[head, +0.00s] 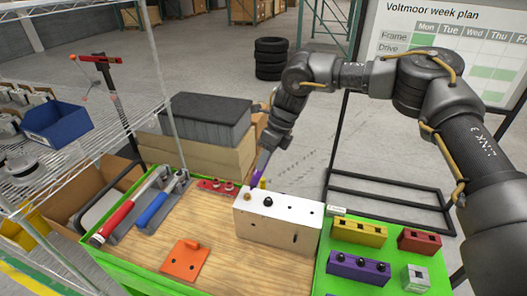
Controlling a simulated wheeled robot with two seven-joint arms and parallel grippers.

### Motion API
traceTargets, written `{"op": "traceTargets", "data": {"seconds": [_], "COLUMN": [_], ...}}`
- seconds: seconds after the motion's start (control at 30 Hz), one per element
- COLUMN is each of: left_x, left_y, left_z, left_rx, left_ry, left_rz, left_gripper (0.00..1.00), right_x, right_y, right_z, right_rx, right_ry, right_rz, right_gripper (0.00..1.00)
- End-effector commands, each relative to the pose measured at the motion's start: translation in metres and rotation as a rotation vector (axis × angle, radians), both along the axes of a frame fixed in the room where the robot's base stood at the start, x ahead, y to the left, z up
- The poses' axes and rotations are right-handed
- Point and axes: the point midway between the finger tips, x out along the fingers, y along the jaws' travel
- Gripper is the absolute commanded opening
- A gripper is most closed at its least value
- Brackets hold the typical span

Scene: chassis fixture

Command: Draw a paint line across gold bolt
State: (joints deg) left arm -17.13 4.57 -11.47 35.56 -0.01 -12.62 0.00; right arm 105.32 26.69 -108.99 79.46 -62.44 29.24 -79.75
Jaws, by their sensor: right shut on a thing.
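The white fixture block (277,233) stands on the wooden table top, with several holes in its top. The gold bolt (248,196) sits near the left end of its top face, and a black bolt (268,202) is to its right. My right gripper (258,172) points down just above and behind the gold bolt. It is shut on a purple paint marker (256,180), whose lower end is close to the gold bolt. I cannot tell whether the tip touches the bolt. No paint line is discernible at this size. My left gripper is out of view.
An orange bracket (184,261) lies in front left. Red-handled (117,217) and blue-handled (152,210) tools lie at the left. At the right are yellow (359,232), purple (358,268) and red (419,240) blocks. A red holed strip (216,187) lies behind the white block.

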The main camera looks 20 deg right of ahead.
Motion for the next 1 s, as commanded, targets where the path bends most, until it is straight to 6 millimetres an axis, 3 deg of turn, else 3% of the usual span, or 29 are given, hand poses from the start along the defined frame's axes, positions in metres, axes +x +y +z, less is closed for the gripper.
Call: {"op": "traceTargets", "data": {"seconds": [0.13,0.37,1.0], "left_x": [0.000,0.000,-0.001], "left_y": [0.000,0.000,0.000], "left_z": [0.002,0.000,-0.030], "left_rx": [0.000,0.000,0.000], "left_ry": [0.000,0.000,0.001], "left_rz": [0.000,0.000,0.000], "left_gripper": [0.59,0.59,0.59], "right_x": [0.012,0.014,0.014], "right_y": [-0.001,-0.001,-0.001], "right_z": [0.007,0.006,-0.031], "right_rx": [0.020,0.023,0.021], "right_ry": [-0.001,-0.001,-0.002], "right_rz": [-0.115,-0.136,-0.134], "right_gripper": [0.00,0.00,0.00]}}
